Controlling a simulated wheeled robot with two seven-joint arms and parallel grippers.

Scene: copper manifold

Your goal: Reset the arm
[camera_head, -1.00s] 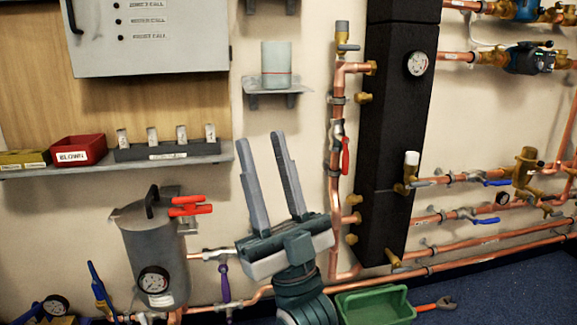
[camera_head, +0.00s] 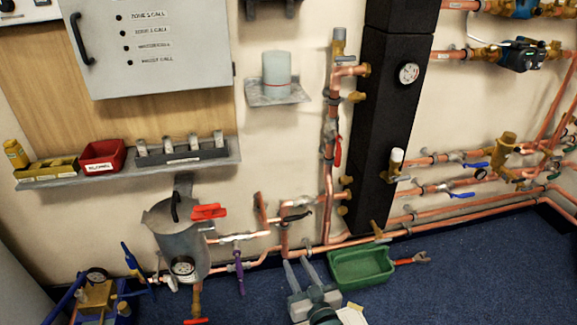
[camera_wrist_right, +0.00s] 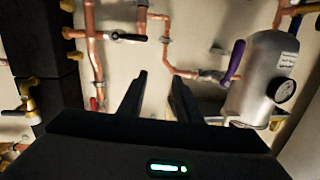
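My right gripper (camera_head: 301,272) shows at the bottom middle of the head view, low in front of the copper pipes and left of a green tray. Its two fingers are apart with nothing between them. In the right wrist view the same gripper (camera_wrist_right: 158,100) has its two dark fingers spread, with bare wall and pipe showing between them. My left gripper is not in the head view.
A green tray (camera_head: 361,282) lies on the blue floor beside a red-handled tool (camera_head: 413,259). A grey tank (camera_head: 183,243) with a gauge stands at left. Copper pipes (camera_head: 330,180) and a black column (camera_head: 385,120) line the wall. A shelf (camera_head: 130,170) holds bins.

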